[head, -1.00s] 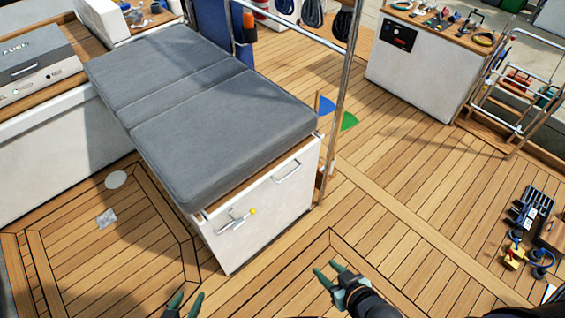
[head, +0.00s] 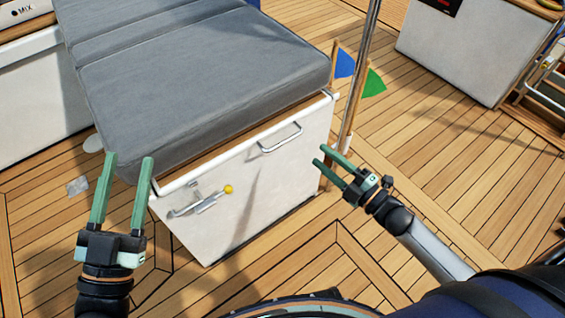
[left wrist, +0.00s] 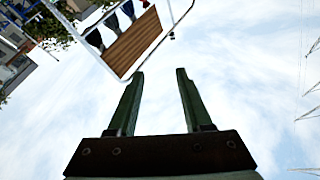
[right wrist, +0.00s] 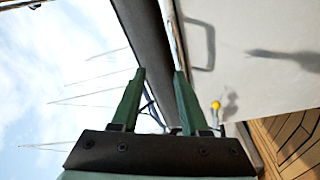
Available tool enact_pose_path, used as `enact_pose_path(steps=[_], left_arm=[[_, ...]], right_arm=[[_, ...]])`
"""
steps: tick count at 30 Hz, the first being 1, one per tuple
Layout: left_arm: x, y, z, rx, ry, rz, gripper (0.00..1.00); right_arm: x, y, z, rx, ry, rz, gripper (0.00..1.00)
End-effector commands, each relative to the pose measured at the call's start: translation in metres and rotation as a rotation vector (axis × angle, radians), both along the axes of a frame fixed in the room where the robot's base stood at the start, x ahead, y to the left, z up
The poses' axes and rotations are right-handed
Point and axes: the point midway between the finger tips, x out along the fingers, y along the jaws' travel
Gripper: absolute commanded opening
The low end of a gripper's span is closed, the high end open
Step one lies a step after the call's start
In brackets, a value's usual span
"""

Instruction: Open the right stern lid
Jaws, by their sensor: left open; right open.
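A white locker (head: 262,205) carries a long grey cushion (head: 215,85) on a wood-edged top that lies down flat. Its end face has a metal bar handle (head: 280,140), and a metal latch (head: 200,204) with a yellow knob (head: 228,189). The handle (right wrist: 205,42) and knob (right wrist: 216,105) also show in the right wrist view. My left gripper (head: 129,160) is open and empty, in front of the cushion's near left corner in the picture. My right gripper (head: 320,156) is open and empty, right of the handle and apart from it. The left wrist view shows mostly sky.
A metal post (head: 362,75) rises behind the locker's right corner, near a blue flag (head: 344,63) and a green flag (head: 374,83). A white cabinet (head: 455,50) stands at the upper right. The plank deck (head: 460,160) is clear on the right.

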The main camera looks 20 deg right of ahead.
Motion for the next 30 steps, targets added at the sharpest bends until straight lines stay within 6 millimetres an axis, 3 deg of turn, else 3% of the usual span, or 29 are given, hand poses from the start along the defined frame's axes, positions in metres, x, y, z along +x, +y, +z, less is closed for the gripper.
enact_pose_path(steps=[1, 9, 17, 30], left_arm=[[-0.007, -0.002, -0.012, -0.005, -0.072, -0.016, 0.50], [-0.045, -0.009, 0.010, -0.027, -0.331, -0.078, 0.50], [-0.056, -0.011, 0.016, -0.031, -0.390, -0.092, 0.50], [-0.054, -0.013, -0.004, -0.017, -0.381, -0.088, 0.50]], right_arm=[[0.004, -0.002, -0.024, -0.056, -0.063, 0.035, 0.45], [0.009, -0.006, -0.046, -0.258, -0.293, 0.173, 0.45], [0.015, -0.001, -0.045, -0.302, -0.348, 0.208, 0.45], [0.075, 0.055, -0.031, -0.298, -0.347, 0.206, 0.45]])
